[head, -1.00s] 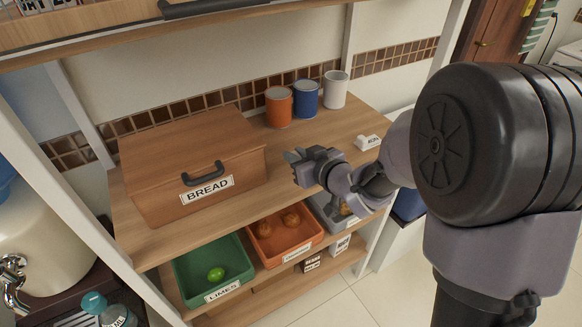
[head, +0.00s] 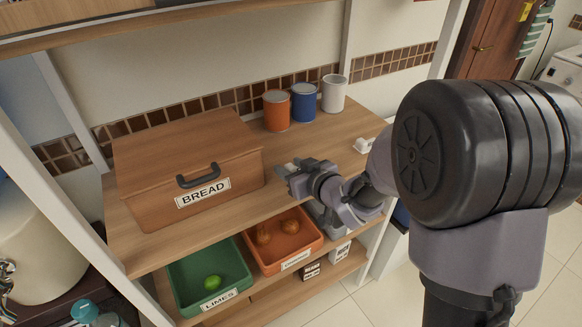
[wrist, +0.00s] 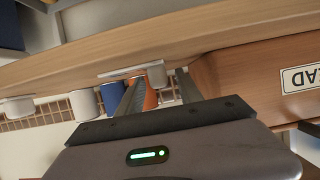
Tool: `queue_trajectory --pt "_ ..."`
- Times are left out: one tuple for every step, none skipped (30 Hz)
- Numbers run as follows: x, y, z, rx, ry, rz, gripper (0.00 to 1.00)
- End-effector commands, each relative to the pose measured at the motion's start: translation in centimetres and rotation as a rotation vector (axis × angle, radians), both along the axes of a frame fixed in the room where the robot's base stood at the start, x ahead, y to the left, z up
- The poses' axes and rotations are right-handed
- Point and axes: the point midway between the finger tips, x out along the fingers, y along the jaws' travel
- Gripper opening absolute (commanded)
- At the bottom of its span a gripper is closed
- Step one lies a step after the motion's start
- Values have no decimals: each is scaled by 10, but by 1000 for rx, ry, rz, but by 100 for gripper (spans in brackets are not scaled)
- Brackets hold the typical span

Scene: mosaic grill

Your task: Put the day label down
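My gripper (head: 289,171) is low over the wooden shelf top, just right of the bread box. In the wrist view, which is upside down, its two dark fingers (wrist: 158,88) stand apart. A thin pale piece (wrist: 120,73), likely the day label, is at the fingertips against the wood. In the head view a small pale patch shows at the tips. I cannot tell whether the fingers grip it or whether it touches the shelf. Its face and writing are hidden.
The bread box (head: 150,165) is close on the left. Orange (head: 276,112), blue (head: 304,104) and white (head: 334,95) cans stand behind. A small white sign (head: 361,146) is to the right. Green (head: 246,262) and orange (head: 316,240) bins sit below. Shelf room is clear before the cans.

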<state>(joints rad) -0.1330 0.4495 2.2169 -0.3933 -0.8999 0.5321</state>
Motion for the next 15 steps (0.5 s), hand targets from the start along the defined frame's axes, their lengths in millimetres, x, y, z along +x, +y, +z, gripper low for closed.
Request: queue_trajectory --pt "0 0 0 0 0 0 43" --pt "0 0 1 0 0 0 43" --pt "0 0 4 0 0 0 43" --pt "0 0 7 0 0 0 43" --pt "-4 -3 8 0 0 -1 43" --pt "-11 -8 12 -1 0 -2 43" --pt "-17 -12 15 0 -1 -2 43" --pt "-24 -17 19 0 0 -2 43" --pt "-33 -24 24 0 0 -3 43" --pt "-40 -28 28 0 0 -3 43" --pt "-47 -33 31 1 0 -4 43" --pt "-55 -39 35 0 0 -3 43" --pt "-61 -43 38 0 0 -3 43" --pt "-67 -46 41 0 -1 -3 43" --pt "-74 -51 43 0 0 -3 43"
